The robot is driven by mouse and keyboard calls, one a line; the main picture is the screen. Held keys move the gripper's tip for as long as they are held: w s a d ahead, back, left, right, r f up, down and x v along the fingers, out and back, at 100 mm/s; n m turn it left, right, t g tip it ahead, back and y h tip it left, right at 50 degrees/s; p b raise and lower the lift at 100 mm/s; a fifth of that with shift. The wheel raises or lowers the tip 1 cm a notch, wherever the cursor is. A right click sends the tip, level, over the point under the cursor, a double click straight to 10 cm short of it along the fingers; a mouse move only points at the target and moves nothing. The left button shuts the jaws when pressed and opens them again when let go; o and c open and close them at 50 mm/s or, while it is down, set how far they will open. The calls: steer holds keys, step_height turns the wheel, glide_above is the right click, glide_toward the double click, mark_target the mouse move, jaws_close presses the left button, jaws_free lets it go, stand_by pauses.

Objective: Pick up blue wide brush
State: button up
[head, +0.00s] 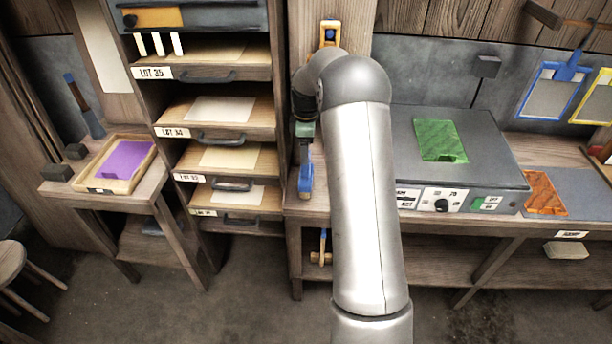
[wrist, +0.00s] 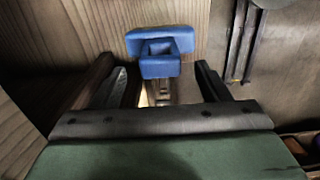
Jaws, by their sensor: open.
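The blue wide brush (wrist: 160,50) shows in the wrist view as a blue piece with a wide upper part and a square hollow below. A narrow metallic and pale part continues below it, between the fingers. My gripper (wrist: 162,76) is open, with one dark finger on each side of this piece and a visible gap on both sides. In the head view, a blue piece (head: 306,174) shows at the left end of the workbench, just below my wrist.
A drawer cabinet (head: 280,100) stands close to the left of my arm. A grey heated box (head: 395,150) with a green sheet (head: 438,140) is to the right. Blue (head: 548,92) and yellow (head: 598,98) framed tools hang at far right. A purple sheet (head: 125,160) lies in a tray at left.

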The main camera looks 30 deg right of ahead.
steer(key=shift+f, duration=1.55)
steer(key=c, duration=1.5)
steer(key=shift+o, duration=0.2)
steer(key=shift+r, duration=0.1)
steer(key=shift+r, duration=0.6)
steer(key=s+r+b, duration=0.4)
steer(key=s+r, duration=0.7)
steer(key=s, duration=0.3)
steer(key=shift+d+r+b, duration=0.25)
steer(key=shift+r+b, duration=0.05)
steer(key=shift+r, duration=0.05)
